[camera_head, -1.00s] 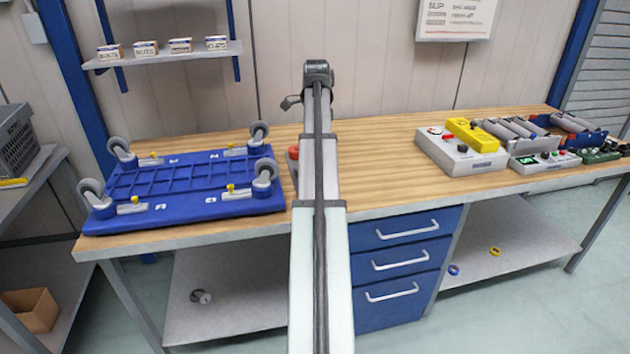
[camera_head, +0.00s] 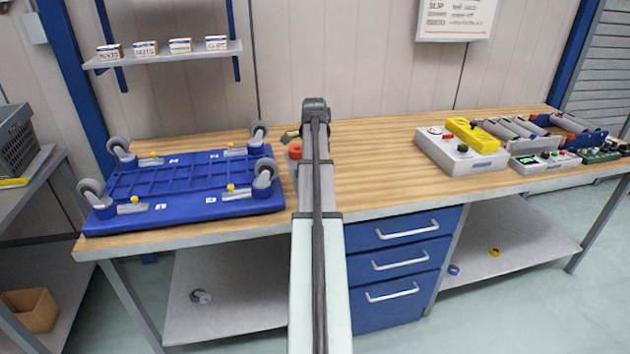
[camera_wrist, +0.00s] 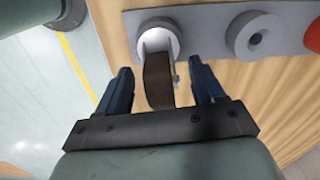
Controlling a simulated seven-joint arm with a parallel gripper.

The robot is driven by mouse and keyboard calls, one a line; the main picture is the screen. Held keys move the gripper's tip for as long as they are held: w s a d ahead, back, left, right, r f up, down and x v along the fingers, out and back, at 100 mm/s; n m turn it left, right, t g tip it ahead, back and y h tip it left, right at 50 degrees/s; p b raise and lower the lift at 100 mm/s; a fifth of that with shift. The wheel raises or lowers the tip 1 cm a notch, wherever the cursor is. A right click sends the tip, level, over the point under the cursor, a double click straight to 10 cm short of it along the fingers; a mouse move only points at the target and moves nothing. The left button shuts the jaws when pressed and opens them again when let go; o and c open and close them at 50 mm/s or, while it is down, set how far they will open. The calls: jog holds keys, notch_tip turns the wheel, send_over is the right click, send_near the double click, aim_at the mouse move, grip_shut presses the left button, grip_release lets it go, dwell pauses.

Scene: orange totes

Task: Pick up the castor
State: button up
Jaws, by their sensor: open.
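In the wrist view my gripper (camera_wrist: 160,66) is open. Its two dark blue fingers stand on either side of a castor (camera_wrist: 158,82), whose dark brown wheel shows edge-on between them. The castor's pale round part sits at a grey fixture (camera_wrist: 205,30) on the wooden bench. I cannot tell whether either finger touches the wheel. In the head view my arm hides this castor, the gripper and most of the fixture.
A blue dolly base (camera_head: 180,215) with several grey-wheeled castors lies on the bench (camera_head: 385,160) at left. The fixture has an empty round socket (camera_wrist: 256,37) and a red part (camera_wrist: 313,35). Control boxes (camera_head: 465,150) stand at right. Mid-bench is clear.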

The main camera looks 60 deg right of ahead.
jog(key=shift+f, duration=0.75)
jog(key=shift+c, duration=0.5)
grip_shut()
